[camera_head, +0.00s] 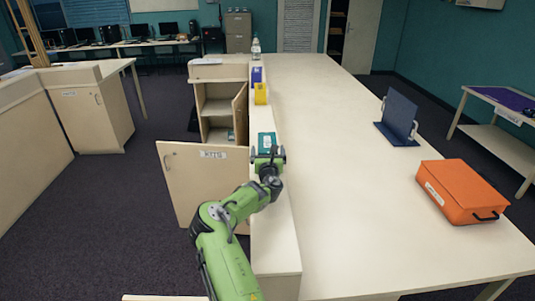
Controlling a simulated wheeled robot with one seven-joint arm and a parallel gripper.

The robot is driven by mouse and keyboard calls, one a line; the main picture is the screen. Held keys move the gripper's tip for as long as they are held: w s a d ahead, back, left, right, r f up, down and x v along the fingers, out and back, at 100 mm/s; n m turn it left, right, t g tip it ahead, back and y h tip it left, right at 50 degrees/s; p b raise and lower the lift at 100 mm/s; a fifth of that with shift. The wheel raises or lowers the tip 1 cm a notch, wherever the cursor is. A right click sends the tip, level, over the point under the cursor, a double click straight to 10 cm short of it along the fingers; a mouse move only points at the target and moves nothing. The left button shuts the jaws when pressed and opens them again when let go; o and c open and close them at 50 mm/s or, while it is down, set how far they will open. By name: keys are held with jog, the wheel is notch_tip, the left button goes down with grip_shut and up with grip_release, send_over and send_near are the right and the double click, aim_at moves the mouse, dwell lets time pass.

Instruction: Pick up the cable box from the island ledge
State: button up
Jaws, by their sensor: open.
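A teal box (267,139) with a pale label lies on the narrow raised ledge (276,235) along the left side of the island. A yellow box (260,94) and a blue-purple box (257,75) stand farther along the same ledge. No label is legible enough to tell which one is the cable box. My gripper (268,152) is open at the near end of the teal box and covers part of it. I cannot tell whether the fingers touch it.
A clear bottle (256,48) stands at the ledge's far end. An orange case (461,190) and a dark blue upright panel (398,119) are on the island top (335,200), otherwise mostly clear. Open cabinet doors, one labelled (195,184), stick out left below the ledge.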

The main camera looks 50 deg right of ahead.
jog(key=c, duration=1.1)
jog(key=shift+r, duration=0.1)
jog(key=shift+c, duration=0.7)
